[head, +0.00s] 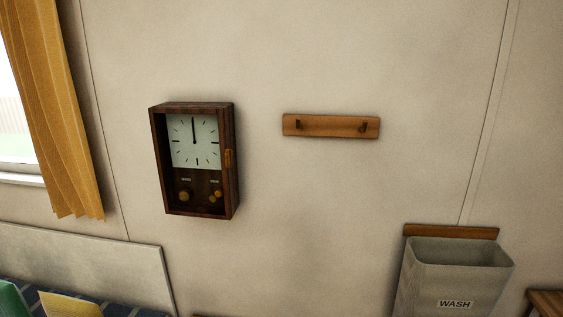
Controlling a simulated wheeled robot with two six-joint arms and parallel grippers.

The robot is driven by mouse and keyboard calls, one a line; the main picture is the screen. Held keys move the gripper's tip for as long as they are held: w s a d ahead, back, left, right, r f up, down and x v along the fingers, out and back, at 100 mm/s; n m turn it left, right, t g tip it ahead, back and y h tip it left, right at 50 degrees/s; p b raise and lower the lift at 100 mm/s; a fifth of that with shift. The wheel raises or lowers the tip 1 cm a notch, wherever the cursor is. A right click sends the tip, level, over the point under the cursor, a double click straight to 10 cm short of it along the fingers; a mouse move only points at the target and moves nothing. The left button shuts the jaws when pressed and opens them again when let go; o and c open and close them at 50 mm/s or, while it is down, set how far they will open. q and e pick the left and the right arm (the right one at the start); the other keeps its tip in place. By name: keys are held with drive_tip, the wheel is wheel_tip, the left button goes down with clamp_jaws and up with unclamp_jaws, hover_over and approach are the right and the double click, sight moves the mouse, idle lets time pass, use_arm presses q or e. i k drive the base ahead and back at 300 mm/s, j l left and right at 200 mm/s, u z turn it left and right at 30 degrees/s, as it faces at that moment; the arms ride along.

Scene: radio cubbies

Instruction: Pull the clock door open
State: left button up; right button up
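The wall clock (195,141) hangs on the wall left of centre in the head view. It is a dark wooden box with a white dial in its upper part and small brass-coloured round parts below. Its front door frame (229,193) appears shut. Neither of my grippers shows in this view, so nothing is seen touching the clock.
A wooden rail with two pegs (331,126) is on the wall right of the clock. A grey bin marked WASH (456,276) is at lower right. A yellow curtain (53,120) hangs by the window at left. The wall around the clock is clear.

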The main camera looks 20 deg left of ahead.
sight(218, 192)
drive_tip(key=u, duration=1.2)
